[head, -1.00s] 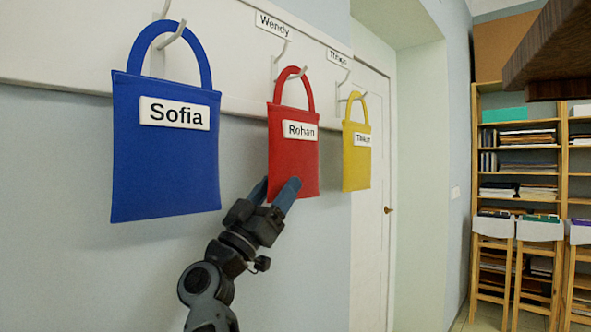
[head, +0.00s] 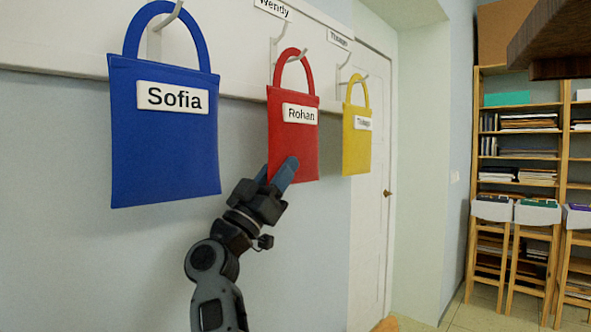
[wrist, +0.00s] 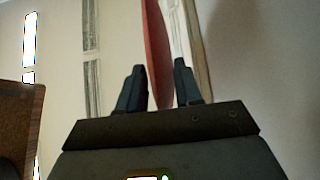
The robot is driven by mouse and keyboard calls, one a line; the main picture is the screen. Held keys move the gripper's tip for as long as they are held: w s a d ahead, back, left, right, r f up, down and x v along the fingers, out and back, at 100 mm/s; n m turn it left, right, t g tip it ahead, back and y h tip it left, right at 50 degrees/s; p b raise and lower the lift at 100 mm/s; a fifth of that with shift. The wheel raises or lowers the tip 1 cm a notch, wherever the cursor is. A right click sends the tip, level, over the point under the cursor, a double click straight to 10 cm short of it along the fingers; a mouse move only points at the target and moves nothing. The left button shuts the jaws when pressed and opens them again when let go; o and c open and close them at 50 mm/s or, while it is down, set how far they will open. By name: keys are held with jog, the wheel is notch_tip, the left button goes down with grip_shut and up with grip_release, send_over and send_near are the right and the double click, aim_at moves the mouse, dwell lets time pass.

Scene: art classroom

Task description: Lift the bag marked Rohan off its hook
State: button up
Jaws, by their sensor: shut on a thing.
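The red bag marked Rohan (head: 293,140) hangs by its loop handle on a hook (head: 306,52) on the white wall board. My gripper (head: 278,168) is at the lower part of this bag and is shut on it. In the wrist view, the bag (wrist: 156,45) is a thin red edge running up between the two fingers of my gripper (wrist: 159,80). The far finger is partly hidden in the head view.
A blue bag marked Sofia (head: 165,150) hangs to the left, and a yellow bag (head: 356,150) hangs close on the right. A white door (head: 372,225) is beyond. Shelves (head: 530,110) stand far right. A dark wooden slab (head: 555,45) juts in at upper right.

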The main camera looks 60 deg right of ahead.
grip_shut()
jog(key=shift+r, duration=0.1)
jog(key=shift+r, duration=0.1)
jog(key=shift+r+p, duration=1.25)
jog(key=shift+r, duration=0.05)
jog(key=shift+s, duration=0.1)
jog(key=s+a+p, duration=0.2)
jog(key=s, duration=0.5)
